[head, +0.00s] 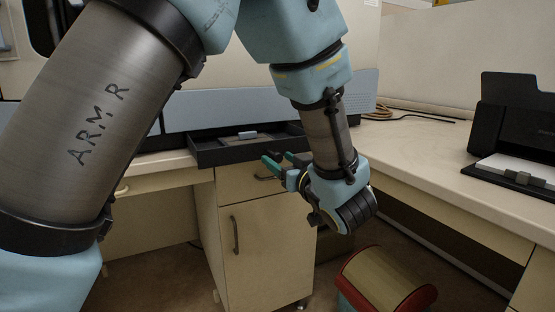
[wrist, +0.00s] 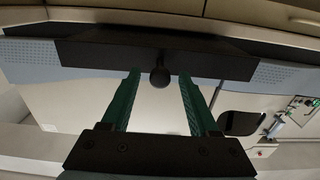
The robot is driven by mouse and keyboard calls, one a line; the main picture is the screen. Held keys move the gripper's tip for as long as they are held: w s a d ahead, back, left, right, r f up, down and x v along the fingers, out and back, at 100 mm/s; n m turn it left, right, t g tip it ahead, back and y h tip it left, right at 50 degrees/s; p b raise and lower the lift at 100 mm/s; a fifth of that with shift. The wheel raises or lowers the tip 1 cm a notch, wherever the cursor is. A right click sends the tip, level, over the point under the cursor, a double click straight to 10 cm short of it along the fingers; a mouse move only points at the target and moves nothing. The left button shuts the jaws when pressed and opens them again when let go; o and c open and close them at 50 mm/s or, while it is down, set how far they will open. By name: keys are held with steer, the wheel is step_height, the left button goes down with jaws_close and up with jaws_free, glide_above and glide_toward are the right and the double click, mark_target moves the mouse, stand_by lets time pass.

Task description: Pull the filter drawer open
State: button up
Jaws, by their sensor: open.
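The filter drawer (head: 228,155) is a dark, shallow tray at the base of the pale instrument, jutting past the counter edge in the head view. A small light-coloured piece (head: 248,135) shows inside it. In the wrist view the dark drawer front (wrist: 100,56) spans the top, with a round dark knob (wrist: 160,78) on it. My gripper (head: 281,160) is in front of the drawer's right part. Its green fingers are open, one on each side of the knob in the wrist view (wrist: 159,74), with gaps visible. Contact with the knob is not visible.
Below the counter, a cabinet (head: 266,250) has a drawer and a door with bar handles. A black printer (head: 518,122) stands on the right counter (head: 420,150). A red and tan rounded bin (head: 385,282) is on the floor below my gripper.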

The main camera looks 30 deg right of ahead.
steer(key=s+a, duration=0.1)
steer(key=s, duration=0.8)
